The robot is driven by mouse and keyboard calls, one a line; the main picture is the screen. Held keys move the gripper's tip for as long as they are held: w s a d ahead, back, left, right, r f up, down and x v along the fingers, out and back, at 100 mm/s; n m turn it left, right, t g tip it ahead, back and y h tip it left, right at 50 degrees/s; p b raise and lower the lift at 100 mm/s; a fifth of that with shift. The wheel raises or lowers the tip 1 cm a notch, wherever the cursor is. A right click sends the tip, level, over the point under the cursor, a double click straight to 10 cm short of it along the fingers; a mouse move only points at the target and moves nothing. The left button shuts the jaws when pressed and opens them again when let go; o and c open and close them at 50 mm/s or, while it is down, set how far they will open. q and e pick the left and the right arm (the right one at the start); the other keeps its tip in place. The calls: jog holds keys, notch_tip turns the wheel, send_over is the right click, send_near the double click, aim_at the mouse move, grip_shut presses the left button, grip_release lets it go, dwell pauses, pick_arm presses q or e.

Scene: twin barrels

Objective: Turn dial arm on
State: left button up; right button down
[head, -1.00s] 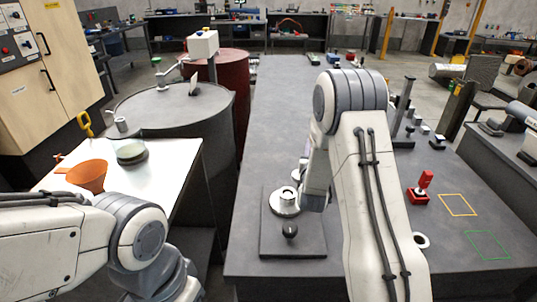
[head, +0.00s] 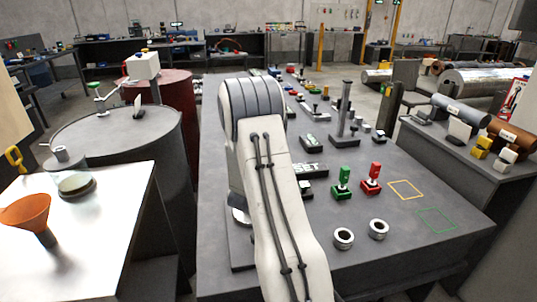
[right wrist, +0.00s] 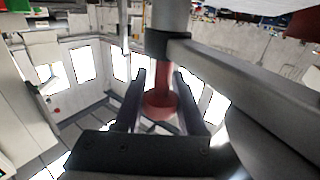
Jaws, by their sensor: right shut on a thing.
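The dial's pale metal hub (head: 240,216) and dark base plate (head: 238,256) show only as slivers at the left of the dark bench in the head view; my right arm hides the rest. In the right wrist view a red handle (right wrist: 159,104) sits between the two dark fingers of my right gripper (right wrist: 160,95), which is shut on it. The handle hangs below a grey cylinder that meets a thick grey metal bar (right wrist: 250,80) running off to the right. In the head view my right gripper is hidden behind its own arm. My left gripper is not in view.
On the bench (head: 400,262) stand a green switch (head: 342,183), a red switch (head: 371,178) and two metal rings (head: 343,238). A dark post (head: 346,108) rises behind them. At left are a white table (head: 90,250) with an orange funnel (head: 26,211) and a grey barrel (head: 105,135).

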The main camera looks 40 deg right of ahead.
jog(key=c, duration=0.5)
grip_release()
jog(key=b+v, duration=0.1)
jog(key=v, duration=0.9)
jog(key=shift+a, duration=0.25)
jog(key=shift+s, duration=0.1)
